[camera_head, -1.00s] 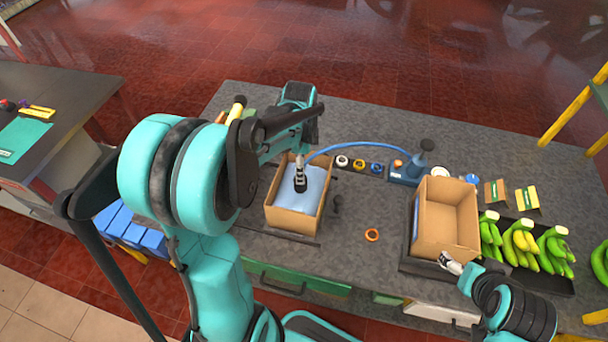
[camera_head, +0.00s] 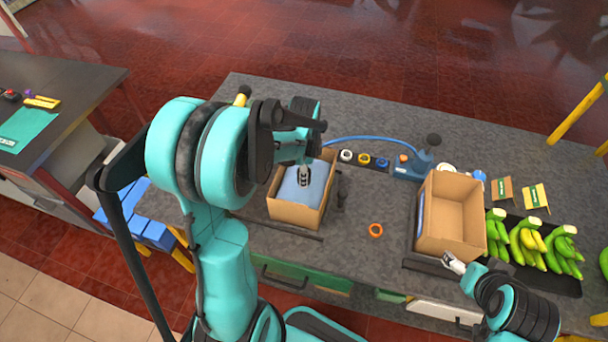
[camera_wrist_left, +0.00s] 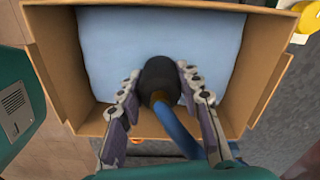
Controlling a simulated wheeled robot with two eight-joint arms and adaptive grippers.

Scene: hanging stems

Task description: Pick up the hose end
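The hose end is a black cap with a brass collar on a blue hose. In the left wrist view the hose end (camera_wrist_left: 160,78) sits between the two fingers of my left gripper (camera_wrist_left: 159,85), which lie close against both sides of it. In the head view my left gripper (camera_head: 304,177) points down into an open cardboard box (camera_head: 294,214) with a light blue cushion (camera_head: 289,190). The hose (camera_head: 362,139) curves right to a blue fitting. My right gripper (camera_head: 453,263) is beside another cardboard box; its finger opening is too small to judge.
The second cardboard box (camera_head: 429,236) stands on the right of the grey table. Bananas (camera_head: 527,242) lie in a dark tray beside it. An orange ring (camera_head: 376,230) lies between the boxes. Coloured rings (camera_head: 364,159) and the blue fitting (camera_head: 409,169) are at the back.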

